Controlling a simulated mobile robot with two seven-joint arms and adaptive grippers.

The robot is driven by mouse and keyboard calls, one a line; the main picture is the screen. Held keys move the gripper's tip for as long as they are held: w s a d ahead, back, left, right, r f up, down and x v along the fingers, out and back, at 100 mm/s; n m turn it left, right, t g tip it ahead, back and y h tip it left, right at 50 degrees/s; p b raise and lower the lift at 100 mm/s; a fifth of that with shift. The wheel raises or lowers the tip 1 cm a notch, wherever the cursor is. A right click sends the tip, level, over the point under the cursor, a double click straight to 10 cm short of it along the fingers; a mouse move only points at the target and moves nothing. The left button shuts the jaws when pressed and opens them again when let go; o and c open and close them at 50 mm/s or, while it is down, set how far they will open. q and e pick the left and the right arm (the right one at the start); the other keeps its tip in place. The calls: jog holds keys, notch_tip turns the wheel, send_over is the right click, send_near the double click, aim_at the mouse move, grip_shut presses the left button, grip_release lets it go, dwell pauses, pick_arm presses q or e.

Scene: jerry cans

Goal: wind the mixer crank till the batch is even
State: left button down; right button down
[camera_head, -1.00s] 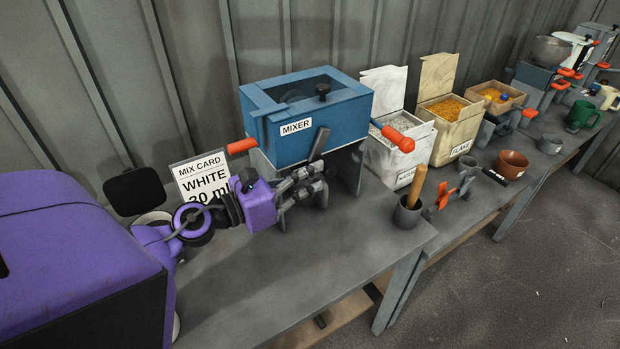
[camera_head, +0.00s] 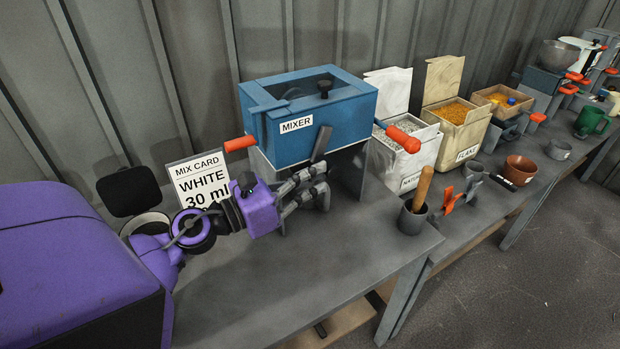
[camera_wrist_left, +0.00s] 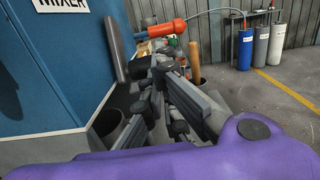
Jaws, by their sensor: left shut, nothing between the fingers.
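The blue mixer (camera_head: 345,118) stands on a grey bench, with a dark window and a black knob on its lid. An orange grip (camera_head: 403,139) sticks out at its right, and a grey bar (camera_head: 320,143) leans at its front. A second orange grip (camera_head: 240,143) is at its left. My left gripper (camera_head: 322,190) is shut and empty in front of the mixer, below the grey bar and apart from both grips. In the left wrist view, the mixer (camera_wrist_left: 40,85) is at left and an orange grip (camera_wrist_left: 167,28) lies beyond the fingers. The batch inside cannot be made out.
A mix card (camera_head: 200,182) reading "WHITE 30 ml" stands behind my left arm. A dark cup (camera_head: 411,222) with a wooden handle stands at the bench's right end. Bins of white (camera_head: 418,165) and yellow flake (camera_head: 463,140) stand further right. The bench front is clear.

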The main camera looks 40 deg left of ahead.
pick_arm(q)
jog(key=shift+w+d+f, duration=0.25)
jog(key=shift+w+f, duration=0.1)
jog(key=shift+w, duration=0.3)
jog(key=shift+w+d+f, duration=0.3)
jog(key=shift+w+f, duration=0.1)
jog(key=shift+w, duration=0.2)
jog(key=shift+w+d+f, duration=0.25)
jog(key=shift+w+f, duration=0.1)
jog(key=shift+w, duration=0.3)
pick_arm(e)
jog(key=shift+s+f, duration=0.35)
jog(key=shift+w, duration=0.1)
